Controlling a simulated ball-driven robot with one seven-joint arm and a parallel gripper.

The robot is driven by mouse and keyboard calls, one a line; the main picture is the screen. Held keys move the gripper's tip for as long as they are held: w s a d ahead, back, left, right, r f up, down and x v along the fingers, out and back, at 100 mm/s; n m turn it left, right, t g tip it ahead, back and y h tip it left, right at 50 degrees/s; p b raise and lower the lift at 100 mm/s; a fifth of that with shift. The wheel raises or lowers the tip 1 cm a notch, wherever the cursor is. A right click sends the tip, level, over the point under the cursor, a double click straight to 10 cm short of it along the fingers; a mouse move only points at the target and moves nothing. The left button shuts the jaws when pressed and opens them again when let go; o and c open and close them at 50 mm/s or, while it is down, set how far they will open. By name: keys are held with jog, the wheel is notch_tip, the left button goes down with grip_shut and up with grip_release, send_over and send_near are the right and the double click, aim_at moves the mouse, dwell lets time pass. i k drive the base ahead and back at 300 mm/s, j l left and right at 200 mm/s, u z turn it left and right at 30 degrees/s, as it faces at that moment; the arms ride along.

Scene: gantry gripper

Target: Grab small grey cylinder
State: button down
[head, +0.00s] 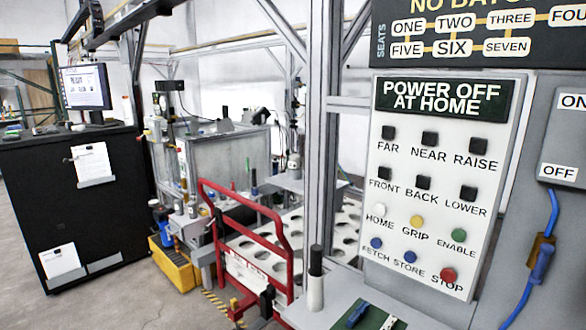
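An upright cylinder with a black upper part and a light grey lower part (315,292) stands at the bottom centre, near the foot of the grey metal upright. It is the clearest small cylinder in view. Other small cylindrical parts show among the machinery further back, such as a grey one (293,160). They are too small to tell whether one is a separate small grey cylinder. My gripper is not in view, so I cannot see whether it holds anything.
A control panel (485,235) with several coloured buttons fills the right. A red metal frame (248,235) stands before a white plate with round holes. A black cabinet (75,235) with a monitor (85,88) and a yellow bin (172,265) are at left. Grey floor is open at lower left.

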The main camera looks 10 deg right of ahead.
aim_at(294, 159)
jog(key=i+j+z, duration=0.1)
jog(key=i+j, duration=0.35)
jog(key=i+j+z, duration=0.1)
jog(key=i+j, duration=0.3)
jog(key=j, duration=0.25)
